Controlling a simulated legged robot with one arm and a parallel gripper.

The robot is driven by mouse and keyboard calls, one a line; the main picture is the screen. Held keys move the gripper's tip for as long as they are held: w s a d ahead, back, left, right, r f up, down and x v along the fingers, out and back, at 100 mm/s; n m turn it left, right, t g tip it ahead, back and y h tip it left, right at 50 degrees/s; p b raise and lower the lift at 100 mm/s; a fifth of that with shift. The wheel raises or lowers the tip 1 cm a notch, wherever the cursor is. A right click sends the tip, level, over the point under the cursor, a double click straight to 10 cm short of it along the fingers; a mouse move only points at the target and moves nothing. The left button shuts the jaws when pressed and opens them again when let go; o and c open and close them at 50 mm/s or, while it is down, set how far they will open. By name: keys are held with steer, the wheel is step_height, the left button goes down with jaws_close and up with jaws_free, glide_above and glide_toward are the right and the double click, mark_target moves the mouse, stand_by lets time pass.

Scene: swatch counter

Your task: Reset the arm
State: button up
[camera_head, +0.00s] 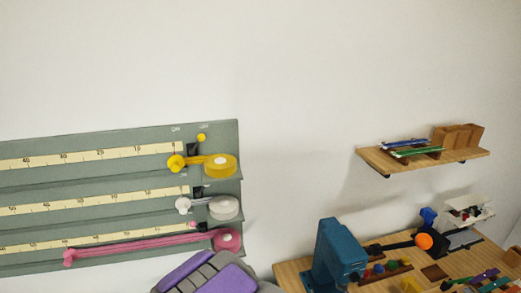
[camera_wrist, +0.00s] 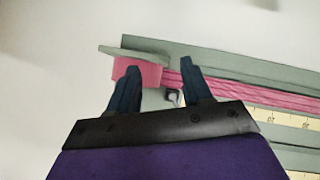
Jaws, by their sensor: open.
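In the head view my arm (camera_head: 205,275), purple and grey, reaches up from the bottom edge, just below the pink spool. In the wrist view my gripper (camera_wrist: 160,70) is open, with its two dark blue fingers spread apart. The pink spool (camera_wrist: 138,72) and pink ribbon (camera_wrist: 250,98) show beyond and between the fingers. I cannot tell whether a finger touches them. In the head view the pink ribbon (camera_head: 140,245) runs left from the pink spool (camera_head: 228,239) to a pink knob (camera_head: 69,257).
A grey-green wall board (camera_head: 95,148) carries measuring scales, a yellow spool (camera_head: 220,165) and a white spool (camera_head: 224,207). At right are a wooden shelf (camera_head: 470,154) with books, and a wooden counter (camera_head: 290,274) with a teal machine (camera_head: 337,255). The wall above is clear.

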steer(key=s+d+r+m+g+b, duration=0.2)
steer(key=s+d+g, duration=0.2)
steer(key=s+d, duration=0.5)
steer(key=s+d+r+m+g+b, duration=0.1)
steer(key=s+d+g, duration=0.3)
steer(key=s+d, duration=0.5)
steer(key=s+d+r+m+g+h+b, duration=0.1)
steer(key=s+d+g, duration=0.4)
steer(key=s, duration=1.5)
steer(key=d+r+m+b, duration=0.1)
steer(key=d+r, duration=0.1)
steer(key=d, duration=0.2)
steer(key=shift+d+r+m+b, duration=0.25)
steer(key=shift+r+m+b, duration=0.05)
steer(key=shift+b, duration=0.1)
steer(key=shift+c, duration=0.6)
steer(key=shift+a, duration=0.15)
